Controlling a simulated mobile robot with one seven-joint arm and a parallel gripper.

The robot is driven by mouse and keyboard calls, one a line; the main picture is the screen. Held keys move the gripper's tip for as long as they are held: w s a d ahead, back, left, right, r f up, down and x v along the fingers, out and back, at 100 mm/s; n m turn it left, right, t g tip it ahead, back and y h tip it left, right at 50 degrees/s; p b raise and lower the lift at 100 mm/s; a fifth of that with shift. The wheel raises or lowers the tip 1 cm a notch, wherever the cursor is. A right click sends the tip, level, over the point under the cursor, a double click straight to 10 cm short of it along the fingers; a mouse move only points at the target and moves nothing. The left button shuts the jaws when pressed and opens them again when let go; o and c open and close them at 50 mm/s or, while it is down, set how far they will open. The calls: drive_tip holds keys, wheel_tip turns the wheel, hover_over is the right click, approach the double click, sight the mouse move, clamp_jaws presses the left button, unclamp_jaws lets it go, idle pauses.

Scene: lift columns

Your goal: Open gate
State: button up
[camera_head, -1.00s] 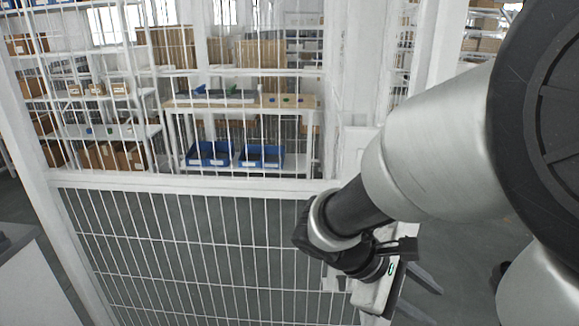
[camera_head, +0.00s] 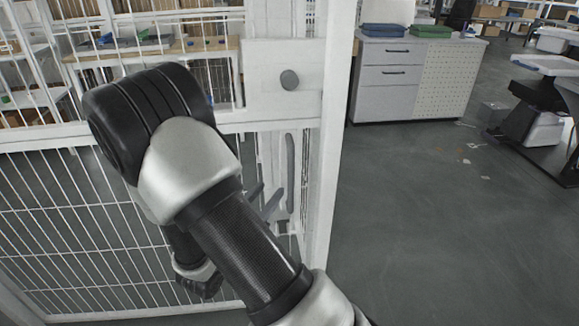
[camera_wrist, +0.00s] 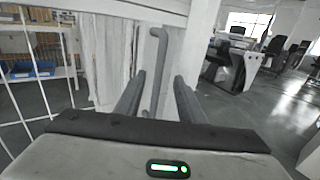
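The white mesh gate (camera_head: 90,215) fills the left of the head view and appears shut against its white post (camera_head: 322,170). My gripper (camera_head: 265,197) is just left of the handle in the head view, partly hidden by my arm. In the wrist view my gripper (camera_wrist: 159,76) is open, and the handle appears between its fingers. I cannot tell whether they touch it.
Right of the post is open grey floor (camera_head: 430,220). A white drawer cabinet (camera_head: 390,80) with blue and green bins stands behind it, and a dark-based machine (camera_head: 540,120) is farther right. Shelving with a table (camera_head: 150,55) stands behind the mesh.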

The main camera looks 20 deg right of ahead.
sight(289, 167)
drive_tip(key=b+x, duration=0.1)
drive_tip(key=x, duration=1.3)
drive_tip(key=shift+b, duration=0.4)
clamp_jaws()
